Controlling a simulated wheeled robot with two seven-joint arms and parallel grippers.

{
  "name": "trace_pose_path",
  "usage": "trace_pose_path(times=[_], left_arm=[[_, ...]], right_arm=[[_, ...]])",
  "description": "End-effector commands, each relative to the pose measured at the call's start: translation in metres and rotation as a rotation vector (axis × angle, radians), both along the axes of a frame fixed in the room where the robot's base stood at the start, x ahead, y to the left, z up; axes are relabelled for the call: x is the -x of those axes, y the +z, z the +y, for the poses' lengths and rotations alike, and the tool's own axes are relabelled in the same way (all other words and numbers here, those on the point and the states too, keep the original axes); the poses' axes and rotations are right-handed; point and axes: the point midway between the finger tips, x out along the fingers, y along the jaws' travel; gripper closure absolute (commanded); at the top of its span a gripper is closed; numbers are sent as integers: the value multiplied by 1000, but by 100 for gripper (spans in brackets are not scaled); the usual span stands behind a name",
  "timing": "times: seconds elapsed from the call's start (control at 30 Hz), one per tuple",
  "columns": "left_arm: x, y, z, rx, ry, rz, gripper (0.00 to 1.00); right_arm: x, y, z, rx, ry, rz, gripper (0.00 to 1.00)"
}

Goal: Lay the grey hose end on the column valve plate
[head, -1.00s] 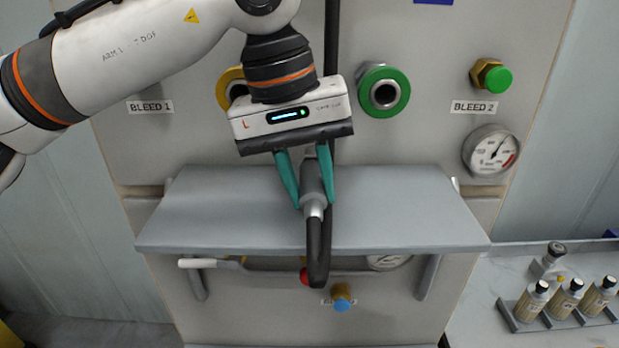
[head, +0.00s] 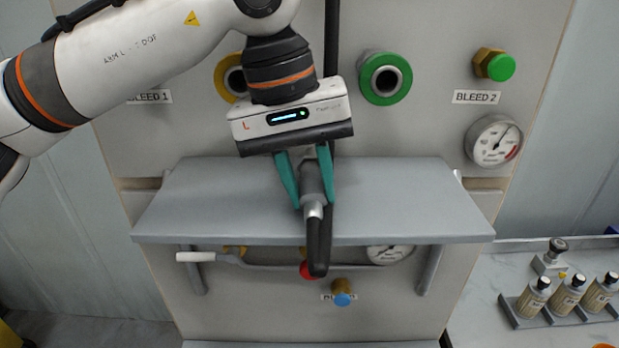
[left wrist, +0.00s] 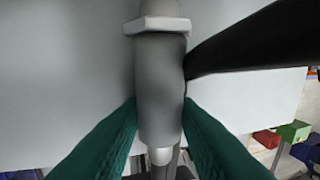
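My left gripper (head: 308,196) has its teal fingers on both sides of the grey hose end (head: 312,184). The hose end also shows between the fingers in the left wrist view (left wrist: 160,85), with a pale hex collar at its top. A black hose runs from it, bending below the front edge of the plate in the head view. The grey plate (head: 220,205) juts out like a shelf from the panel, behind and under the gripper. Whether the hose end touches it, I cannot tell. My right gripper is not in view.
Above the plate are a green ring port (head: 386,78), a yellow ring partly behind my arm, a gauge (head: 494,141) and a green-capped fitting (head: 494,65). A white-handled lever (head: 196,257) sits below. Bottles (head: 568,295) stand in a rack at right. Both plate sides are bare.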

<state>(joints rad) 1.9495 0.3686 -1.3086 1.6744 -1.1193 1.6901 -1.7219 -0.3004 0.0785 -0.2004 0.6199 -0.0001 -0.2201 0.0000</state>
Motion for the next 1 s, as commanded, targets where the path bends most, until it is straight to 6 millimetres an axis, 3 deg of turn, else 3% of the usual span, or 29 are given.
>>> trace_pose_path(times=[0.03, 0.13, 0.17, 0.73, 0.87, 1.0], left_arm=[[0, 0, 0, 0, 0, -1, 64], [0, 0, 0, -1, 0, 0, 48], [0, 0, 0, -1, 0, 0, 47], [0, -1, 1, -6, 0, 4, 47], [0, 13, 3, -3, 1, 1, 47], [0, 41, 8, 2, 1, -1, 47]], right_arm=[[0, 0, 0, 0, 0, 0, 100], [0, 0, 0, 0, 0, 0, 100], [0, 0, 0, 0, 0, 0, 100], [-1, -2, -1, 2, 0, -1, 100], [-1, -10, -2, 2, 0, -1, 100], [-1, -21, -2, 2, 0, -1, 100]])
